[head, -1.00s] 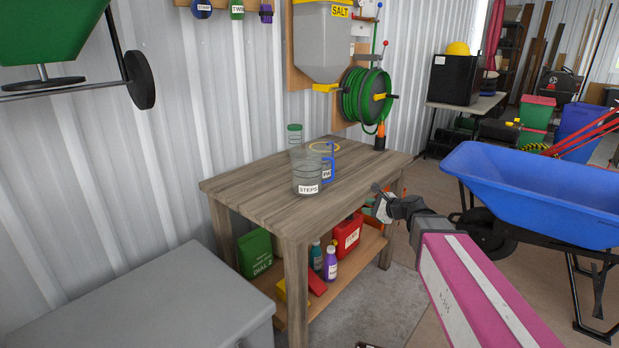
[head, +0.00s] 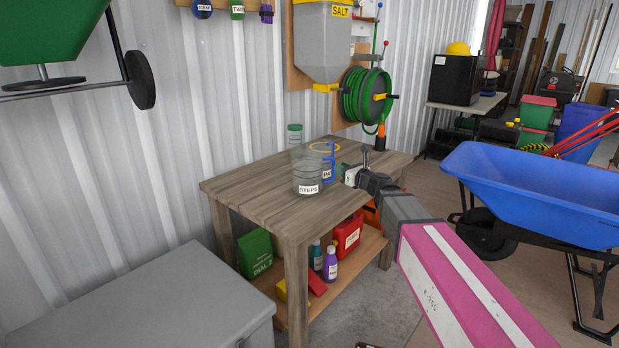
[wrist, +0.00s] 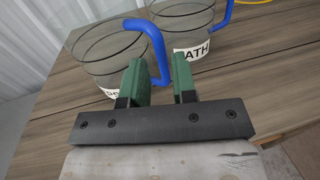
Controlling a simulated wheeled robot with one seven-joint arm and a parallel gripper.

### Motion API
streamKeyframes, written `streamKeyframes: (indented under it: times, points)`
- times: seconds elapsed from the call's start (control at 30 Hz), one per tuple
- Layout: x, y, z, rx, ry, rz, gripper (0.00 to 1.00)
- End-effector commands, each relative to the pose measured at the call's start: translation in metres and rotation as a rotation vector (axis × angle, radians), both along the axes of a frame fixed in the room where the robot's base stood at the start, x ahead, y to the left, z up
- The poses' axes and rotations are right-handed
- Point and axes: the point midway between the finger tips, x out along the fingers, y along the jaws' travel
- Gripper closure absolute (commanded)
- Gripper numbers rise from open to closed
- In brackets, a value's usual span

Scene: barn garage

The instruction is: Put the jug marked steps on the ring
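The jug marked STEPS (head: 307,176) is clear, with a blue handle, and stands upright on the wooden table (head: 255,193). In the wrist view this jug (wrist: 105,65) is at the left, its label partly hidden by a finger. Its blue handle (wrist: 156,42) reaches down between my green fingers. A second clear jug marked PATH (wrist: 183,22) stands just beyond it. The yellow ring (head: 324,147) lies on the table behind the jugs, partly hidden by them. My gripper (wrist: 160,70) is open at the handle's side; I cannot tell whether either finger touches it. It also shows in the head view (head: 343,171).
A green-lidded clear container (head: 295,134) stands at the table's back. A hose reel (head: 367,97) and salt hopper (head: 324,45) hang above. A blue wheelbarrow (head: 540,190) is at right, a grey chest (head: 150,300) at front left. The table's front left is bare.

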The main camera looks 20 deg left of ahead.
Motion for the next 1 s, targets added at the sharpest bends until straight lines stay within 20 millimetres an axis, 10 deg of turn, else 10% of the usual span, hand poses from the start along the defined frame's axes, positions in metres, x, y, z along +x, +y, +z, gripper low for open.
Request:
streamKeyframes:
  times: [0.67,0.77,1.0]
  points:
    - [0.027,0.042,-0.002,-0.001,-0.001,0.001,0.74]
    - [0.028,0.042,-0.002,-0.001,-0.001,0.001,1.0]
    - [0.027,0.042,-0.002,-0.001,-0.001,0.001,1.0]
